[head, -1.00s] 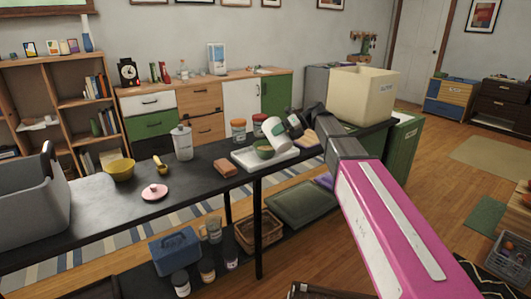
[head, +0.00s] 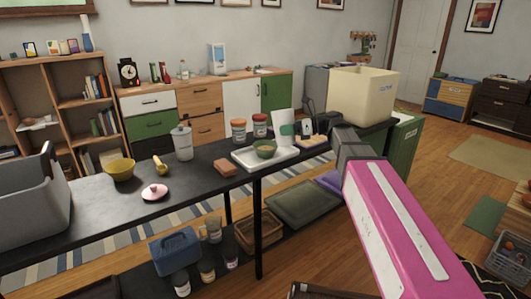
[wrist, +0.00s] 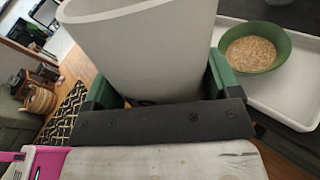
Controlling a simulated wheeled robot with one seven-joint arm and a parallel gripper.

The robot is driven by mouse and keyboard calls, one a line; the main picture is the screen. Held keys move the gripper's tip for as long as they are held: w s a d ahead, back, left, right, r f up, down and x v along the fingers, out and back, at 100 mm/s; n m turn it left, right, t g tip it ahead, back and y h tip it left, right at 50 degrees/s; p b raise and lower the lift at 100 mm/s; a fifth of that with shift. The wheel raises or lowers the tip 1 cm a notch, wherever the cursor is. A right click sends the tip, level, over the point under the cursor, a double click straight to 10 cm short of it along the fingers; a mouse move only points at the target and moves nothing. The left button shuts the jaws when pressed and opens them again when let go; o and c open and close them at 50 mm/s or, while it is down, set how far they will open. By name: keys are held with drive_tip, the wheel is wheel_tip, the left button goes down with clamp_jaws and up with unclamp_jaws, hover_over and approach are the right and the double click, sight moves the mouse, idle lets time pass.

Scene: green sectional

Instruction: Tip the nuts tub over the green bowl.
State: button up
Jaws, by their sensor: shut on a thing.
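The green bowl (head: 264,152) stands on a white tray (head: 243,160). In the wrist view the bowl (wrist: 278,62) holds a light brown grainy heap. The tub's inside is hidden.
Two jars with red-orange lids (head: 238,131) stand behind the tray. A large cream bin (head: 362,95) stands at right.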

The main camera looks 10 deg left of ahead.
sight(292, 117)
drive_tip(key=shift+s+d+r+n+y, duration=0.35)
drive_tip(key=shift+s+r+n+y, duration=0.1)
drive_tip(key=shift+r+n+y, duration=0.2)
drive_tip(key=shift+f+n+y, duration=0.1)
drive_tip(key=shift+n+y, duration=0.35)
drive_tip(key=shift+n, duration=0.3)
drive_tip(key=shift+r, duration=2.05)
drive_tip(key=d+f+m+t+h, duration=0.1)
drive_tip(key=d+f+m+t, duration=0.1)
drive_tip(key=d+f+t, duration=0.2)
drive_tip(key=s+d+f+m+t+h, duration=0.1)
drive_tip(key=d+f+m+t, duration=0.2)
drive_tip(key=d+f, duration=0.7)
drive_tip(key=d+f+m+t+h, duration=0.1)
drive_tip(key=d+f+m+t, duration=0.2)
drive_tip(key=d, duration=1.6)
wheel_tip(292, 117, down, 4)
drive_tip(key=shift+s+r+t, duration=0.1)
drive_tip(key=shift+s+t, duration=0.25)
drive_tip(key=shift+t, duration=0.75)
